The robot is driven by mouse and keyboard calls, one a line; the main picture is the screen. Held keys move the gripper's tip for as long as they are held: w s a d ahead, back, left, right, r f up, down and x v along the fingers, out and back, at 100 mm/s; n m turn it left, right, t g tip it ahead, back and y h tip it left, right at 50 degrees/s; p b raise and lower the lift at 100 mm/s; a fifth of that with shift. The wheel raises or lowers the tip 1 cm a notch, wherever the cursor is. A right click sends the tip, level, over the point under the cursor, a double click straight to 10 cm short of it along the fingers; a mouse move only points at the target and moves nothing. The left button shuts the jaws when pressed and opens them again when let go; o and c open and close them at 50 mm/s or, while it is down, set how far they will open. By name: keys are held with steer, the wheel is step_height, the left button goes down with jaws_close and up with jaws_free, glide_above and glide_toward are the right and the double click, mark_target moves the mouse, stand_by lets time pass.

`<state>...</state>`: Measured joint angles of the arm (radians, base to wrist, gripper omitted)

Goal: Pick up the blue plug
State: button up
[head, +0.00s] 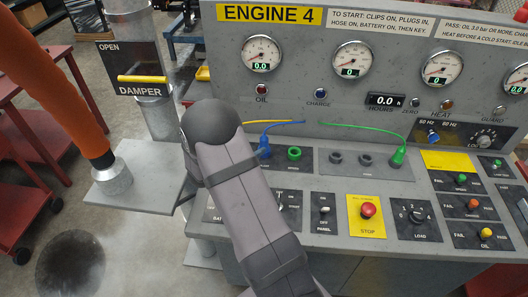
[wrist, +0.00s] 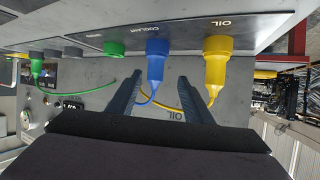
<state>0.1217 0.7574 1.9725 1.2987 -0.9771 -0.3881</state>
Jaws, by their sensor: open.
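The blue plug (wrist: 155,62) sits in the socket marked COOLANT in the wrist view, with a blue cable at its free end. In the head view the blue plug (head: 264,149) shows just right of my arm. My gripper (wrist: 159,78) is open in the wrist view. Its fingertips are close to the blue plug, one toward each side, with the plug between or just beyond them; contact cannot be told. In the head view my arm hides the gripper.
A yellow plug (wrist: 216,62) stands in the OIL socket, close to my right finger. A green ring socket (head: 294,153) is on the blue plug's other side. A green plug (head: 398,156) with a green cable stands farther right. Gauges line the upright panel behind.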

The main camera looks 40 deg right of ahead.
mark_target(262, 142)
steer(key=shift+d+r+h, duration=0.15)
steer(key=shift+d+h, duration=0.15)
steer(key=shift+d, duration=0.05)
steer(key=shift+s+p+x, duration=0.1)
steer(key=shift+p+x, duration=0.75)
steer(key=shift+x, duration=0.65)
steer(key=shift+s+p+x, duration=0.15)
steer(key=shift+p+x, duration=0.65)
steer(key=shift+x, duration=0.65)
steer(key=shift+w+d+f, duration=0.2)
steer(key=shift+d+f, duration=0.05)
steer(key=shift+d, duration=0.4)
jaws_close()
